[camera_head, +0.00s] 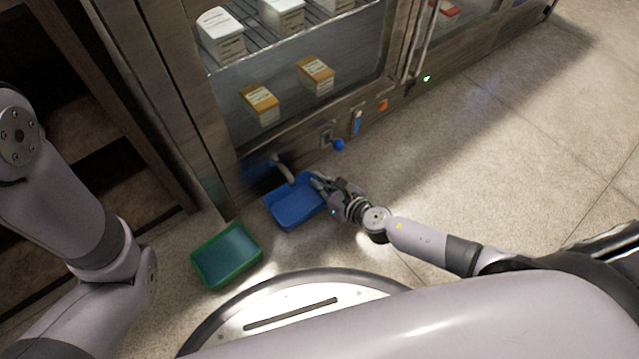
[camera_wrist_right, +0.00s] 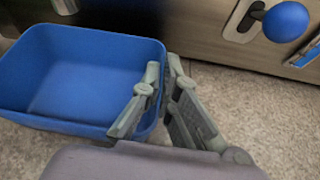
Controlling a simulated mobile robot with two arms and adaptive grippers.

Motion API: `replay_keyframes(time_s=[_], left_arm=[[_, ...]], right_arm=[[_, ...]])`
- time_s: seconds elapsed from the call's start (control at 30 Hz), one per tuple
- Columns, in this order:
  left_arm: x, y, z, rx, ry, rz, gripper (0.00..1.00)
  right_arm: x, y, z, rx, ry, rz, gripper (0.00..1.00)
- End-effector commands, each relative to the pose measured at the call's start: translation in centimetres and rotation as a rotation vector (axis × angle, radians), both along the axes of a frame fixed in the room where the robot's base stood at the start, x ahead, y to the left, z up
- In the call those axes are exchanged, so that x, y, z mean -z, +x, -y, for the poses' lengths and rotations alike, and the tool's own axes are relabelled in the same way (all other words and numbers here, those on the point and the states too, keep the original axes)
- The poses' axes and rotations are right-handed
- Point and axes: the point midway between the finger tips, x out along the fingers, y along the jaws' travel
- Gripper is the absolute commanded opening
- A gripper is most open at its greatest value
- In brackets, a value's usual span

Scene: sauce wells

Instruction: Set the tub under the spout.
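A blue tub (camera_head: 291,221) sits upright on the floor at the foot of the metal cabinet, and it fills the left of the right wrist view (camera_wrist_right: 85,85). A curved metal spout (camera_head: 284,171) comes out of the cabinet front, its end appearing over the tub's back part. My right gripper (camera_head: 320,184) is at the tub's right side. In the wrist view its fingers (camera_wrist_right: 163,68) straddle the right wall, one inside and one outside, close together on the rim. My left arm shows at the left, but its gripper is out of view.
A green tub (camera_head: 198,276) stands on the floor to the front left. A blue knob (camera_head: 338,144) sits on the cabinet (camera_head: 225,150) right of the spout. Cartons (camera_head: 262,104) stand behind the glass. The floor at right (camera_head: 480,150) is clear.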

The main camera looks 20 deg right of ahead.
Motion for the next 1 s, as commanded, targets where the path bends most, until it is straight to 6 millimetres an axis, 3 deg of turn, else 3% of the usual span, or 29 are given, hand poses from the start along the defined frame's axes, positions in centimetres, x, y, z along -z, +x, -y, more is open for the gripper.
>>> replay_keyframes(time_s=[0.33, 0.7, 1.0], left_arm=[[0.39, 0.08, 0.01, -0.001, 0.001, -0.003, 0.4], [0.24, 0.12, 0.01, 0.0, 0.0, -0.004, 0.4], [0.1, 0.13, 0.0, 0.0, 0.0, -0.004, 0.4]], right_arm=[[0.23, 0.08, 0.0, 0.001, 0.002, 0.002, 0.0], [0.12, 0.06, 0.0, 0.0, 0.001, 0.002, 0.25], [-0.02, 0.07, 0.0, 0.0, 0.001, 0.002, 0.25]])
